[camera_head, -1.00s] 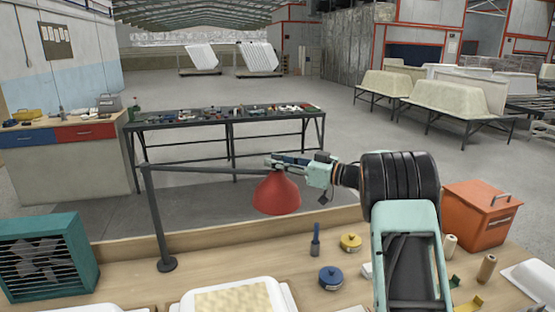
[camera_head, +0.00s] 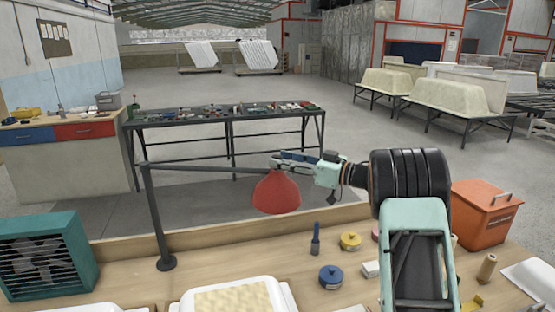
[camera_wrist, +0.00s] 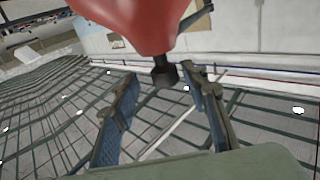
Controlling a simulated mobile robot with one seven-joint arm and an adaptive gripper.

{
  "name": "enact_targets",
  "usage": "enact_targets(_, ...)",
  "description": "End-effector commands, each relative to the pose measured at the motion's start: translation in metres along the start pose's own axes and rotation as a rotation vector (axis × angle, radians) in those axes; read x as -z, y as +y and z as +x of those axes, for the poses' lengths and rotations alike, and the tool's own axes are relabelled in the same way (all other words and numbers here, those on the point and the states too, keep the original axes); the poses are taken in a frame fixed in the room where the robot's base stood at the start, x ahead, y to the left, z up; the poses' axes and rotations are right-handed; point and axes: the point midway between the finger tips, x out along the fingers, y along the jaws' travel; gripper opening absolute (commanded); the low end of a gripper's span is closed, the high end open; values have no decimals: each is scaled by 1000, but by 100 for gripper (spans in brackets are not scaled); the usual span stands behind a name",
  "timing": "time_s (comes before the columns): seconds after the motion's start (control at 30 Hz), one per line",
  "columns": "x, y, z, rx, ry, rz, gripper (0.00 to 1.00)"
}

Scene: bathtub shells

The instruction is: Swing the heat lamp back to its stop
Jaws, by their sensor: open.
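The heat lamp has a red cone shade (camera_head: 276,192) hanging from the end of a thin dark arm (camera_head: 205,169) on an upright post (camera_head: 157,218) at the back left of the bench. My gripper (camera_head: 276,160) is just above and behind the shade's top in the head view, close to the arm's end. In the wrist view my gripper (camera_wrist: 162,112) has its two blue-padded fingers wide apart with nothing between them. The red shade (camera_wrist: 135,22) and a dark knob (camera_wrist: 164,72) lie just beyond the fingertips there. Contact cannot be told.
A teal fan box (camera_head: 45,252) stands at the left of the bench. A white tray (camera_head: 283,293) is at the front centre. A blue tin (camera_head: 331,276), a yellow tin (camera_head: 350,241) and an orange box (camera_head: 482,214) are to the right. A low wooden ledge runs along the back.

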Motion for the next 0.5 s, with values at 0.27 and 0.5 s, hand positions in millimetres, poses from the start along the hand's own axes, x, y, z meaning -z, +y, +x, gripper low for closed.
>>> enact_targets(0.27, 1, 1, -62, -5, 0, -1, 41)
enact_targets(0.5, 1, 1, -92, -3, 0, -1, 41)
